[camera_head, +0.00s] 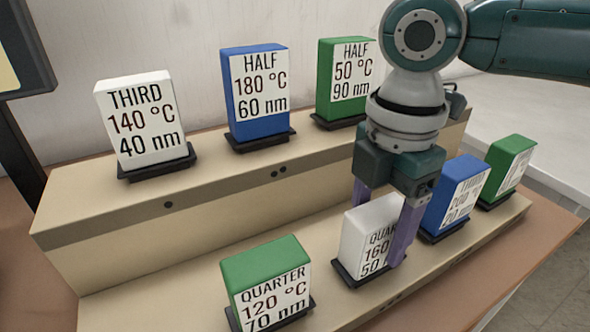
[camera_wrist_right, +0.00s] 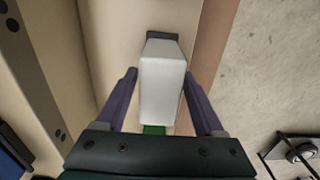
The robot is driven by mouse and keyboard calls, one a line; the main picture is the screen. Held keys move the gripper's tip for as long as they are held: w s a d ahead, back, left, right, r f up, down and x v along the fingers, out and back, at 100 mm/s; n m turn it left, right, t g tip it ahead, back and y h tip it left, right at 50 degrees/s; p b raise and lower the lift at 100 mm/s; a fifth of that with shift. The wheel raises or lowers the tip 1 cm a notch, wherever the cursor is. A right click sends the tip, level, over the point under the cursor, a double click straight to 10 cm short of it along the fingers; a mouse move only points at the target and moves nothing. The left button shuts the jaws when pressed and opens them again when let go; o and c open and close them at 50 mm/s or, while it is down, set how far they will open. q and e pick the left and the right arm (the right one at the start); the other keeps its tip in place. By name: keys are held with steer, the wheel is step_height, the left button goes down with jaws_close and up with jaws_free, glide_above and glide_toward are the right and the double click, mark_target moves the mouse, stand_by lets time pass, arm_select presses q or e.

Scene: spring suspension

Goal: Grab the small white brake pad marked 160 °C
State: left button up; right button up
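The white block marked QUARTER 160 °C (camera_head: 362,247) stands upright in a dark holder on the lower step in the head view. Its lower text is partly covered by a gripper finger. In the right wrist view the white block (camera_wrist_right: 162,85) lies between the fingers. My right gripper (camera_head: 381,225) points down over it with its purple fingers on either side. The right wrist view shows gaps between the block and both fingers of the gripper (camera_wrist_right: 160,75), so it is open and not gripping. My left gripper is out of view.
A green block marked 120 °C (camera_head: 265,268) stands to the left on the lower step; blue (camera_head: 455,198) and green (camera_head: 508,163) blocks stand to the right. The upper step holds a white block (camera_head: 140,120), a blue block (camera_head: 255,92) and a green block (camera_head: 343,78).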

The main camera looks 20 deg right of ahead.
jaws_close()
stand_by(0.3)
stand_by(0.4)
